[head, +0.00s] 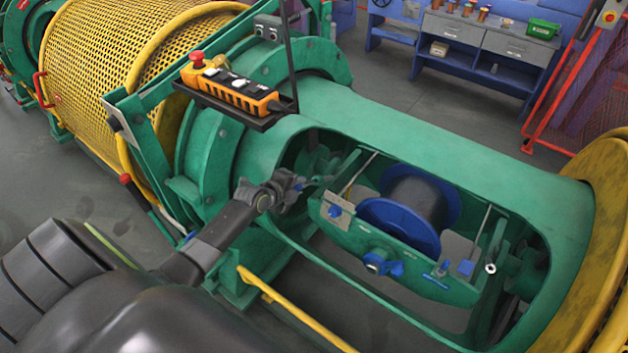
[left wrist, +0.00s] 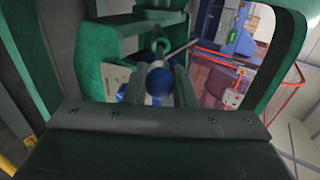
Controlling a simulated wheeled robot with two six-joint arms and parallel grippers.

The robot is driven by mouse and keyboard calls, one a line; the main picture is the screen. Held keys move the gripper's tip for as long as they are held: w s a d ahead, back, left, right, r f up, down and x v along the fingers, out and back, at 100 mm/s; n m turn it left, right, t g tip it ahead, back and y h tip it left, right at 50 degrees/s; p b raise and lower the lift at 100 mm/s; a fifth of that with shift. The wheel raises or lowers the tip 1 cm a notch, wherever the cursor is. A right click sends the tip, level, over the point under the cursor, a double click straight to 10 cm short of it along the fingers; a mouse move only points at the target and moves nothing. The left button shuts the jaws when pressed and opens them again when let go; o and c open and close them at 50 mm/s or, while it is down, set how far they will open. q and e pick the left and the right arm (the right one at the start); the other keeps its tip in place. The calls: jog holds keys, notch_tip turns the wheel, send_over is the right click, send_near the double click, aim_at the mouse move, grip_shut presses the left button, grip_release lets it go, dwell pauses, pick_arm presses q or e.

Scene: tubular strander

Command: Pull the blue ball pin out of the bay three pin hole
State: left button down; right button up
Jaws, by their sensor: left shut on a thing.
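My left gripper (head: 293,186) reaches from the left into the opening of the green tubular body, at the left end of the cradle. It is shut on the blue ball pin. In the head view the pin is mostly hidden by the fingers. I cannot tell how far the pin sits in its hole. My right gripper is in neither view.
The green cradle (head: 400,277) holds a blue-flanged spool (head: 402,224) and has a blue knob (head: 377,262) at its front. The green rim of the opening (head: 345,283) surrounds it closely. A yellow rail (head: 290,305) stands in front.

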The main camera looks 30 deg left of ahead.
pick_arm(q)
jog(key=shift+p+v, duration=0.45)
jog(key=shift+v, duration=0.65)
